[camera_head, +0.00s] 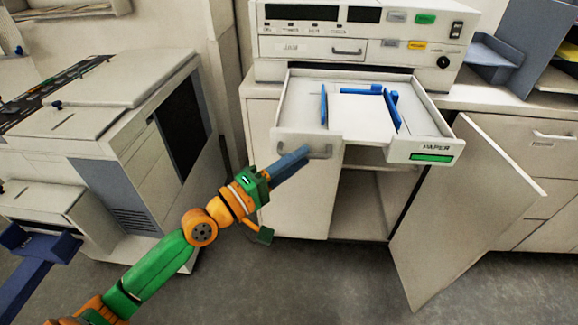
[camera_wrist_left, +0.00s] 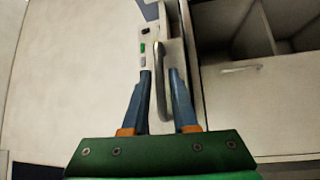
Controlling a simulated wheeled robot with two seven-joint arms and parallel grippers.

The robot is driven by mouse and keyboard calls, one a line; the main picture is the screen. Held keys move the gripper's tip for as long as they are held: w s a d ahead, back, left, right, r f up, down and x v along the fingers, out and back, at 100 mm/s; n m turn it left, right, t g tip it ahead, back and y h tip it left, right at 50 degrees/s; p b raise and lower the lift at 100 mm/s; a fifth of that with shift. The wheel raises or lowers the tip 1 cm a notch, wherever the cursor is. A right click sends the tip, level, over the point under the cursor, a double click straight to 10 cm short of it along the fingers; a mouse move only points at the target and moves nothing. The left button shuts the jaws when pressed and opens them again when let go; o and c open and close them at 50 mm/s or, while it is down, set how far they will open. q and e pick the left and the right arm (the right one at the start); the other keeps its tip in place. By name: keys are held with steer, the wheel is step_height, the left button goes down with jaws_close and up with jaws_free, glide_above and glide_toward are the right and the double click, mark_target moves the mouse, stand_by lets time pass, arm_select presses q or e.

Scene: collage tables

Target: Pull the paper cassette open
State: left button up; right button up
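The paper cassette (camera_head: 296,138) is a white drawer pulled out of the beige machine (camera_head: 388,48), with a sheet of white paper (camera_head: 362,112) between blue guides inside. Its front carries a PAPER label, a green strip and a metal handle (camera_head: 318,152) at the left. My left gripper (camera_head: 303,153) is at that handle. In the left wrist view the handle (camera_wrist_left: 158,82) lies between the two blue fingers of the left gripper (camera_wrist_left: 161,74), with gaps showing, so the fingers are open around it.
Below the cassette is an open cabinet with its door (camera_head: 462,210) swung out to the right. A large copier (camera_head: 95,135) stands at the left. Blue trays (camera_head: 490,62) sit on the counter at the right. Grey floor is free in front.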

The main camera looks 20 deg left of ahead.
arm_select(q)
steer(key=b+v, duration=0.2)
steer(key=v, duration=0.3)
stand_by(0.3)
steer(key=w+a+f+g+y, duration=0.1)
steer(key=a+f+y, duration=0.35)
steer(key=f, duration=0.65)
steer(key=w+a+f+g+y, duration=0.1)
steer(key=a+f+g+y, duration=0.3)
steer(key=f, duration=0.6)
steer(key=s+a+f+m+g, duration=0.15)
steer(key=s+f, duration=0.25)
steer(key=f, duration=0.4)
steer(key=s+a+f+m+g, duration=0.1)
steer(key=s+f+m, duration=0.1)
steer(key=s+f, duration=0.5)
steer(key=s+d+f+m+g, duration=0.4)
steer(key=s+f, duration=0.5)
steer(key=s, duration=0.3)
steer(key=s+d+f+m+g, duration=0.4)
steer(key=s+f, duration=0.4)
steer(key=s, duration=0.4)
steer(key=shift+s+d+f+m+y, duration=0.2)
steer(key=shift+d+f+m+y, duration=0.25)
steer(key=shift+d+m, duration=0.3)
